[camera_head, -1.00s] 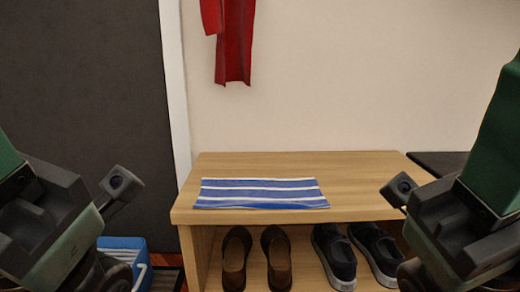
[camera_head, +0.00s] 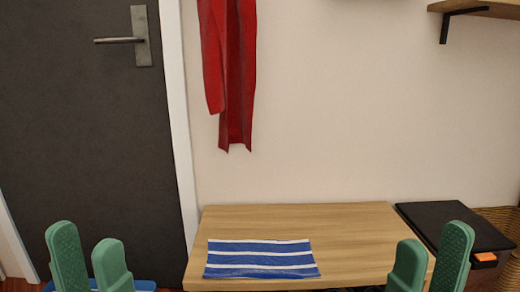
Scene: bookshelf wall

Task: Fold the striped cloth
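The striped cloth (camera_head: 262,260), blue with white stripes, lies flat on the wooden bench (camera_head: 370,235), left of the bench's middle. My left gripper (camera_head: 84,234) is at the lower left, with its two green fingers apart and nothing between them. It is left of the cloth and the bench. My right gripper (camera_head: 433,234) is at the lower right, also with its fingers apart and empty. It is right of the cloth, in front of the bench's right end in the picture. Neither gripper touches the cloth.
A red scarf (camera_head: 239,80) hangs on the wall above the bench. A dark box (camera_head: 455,226) with an orange tag stands right of the bench, by a wicker basket (camera_head: 505,225). A dark door (camera_head: 85,140) is at the left. The bench top around the cloth is clear.

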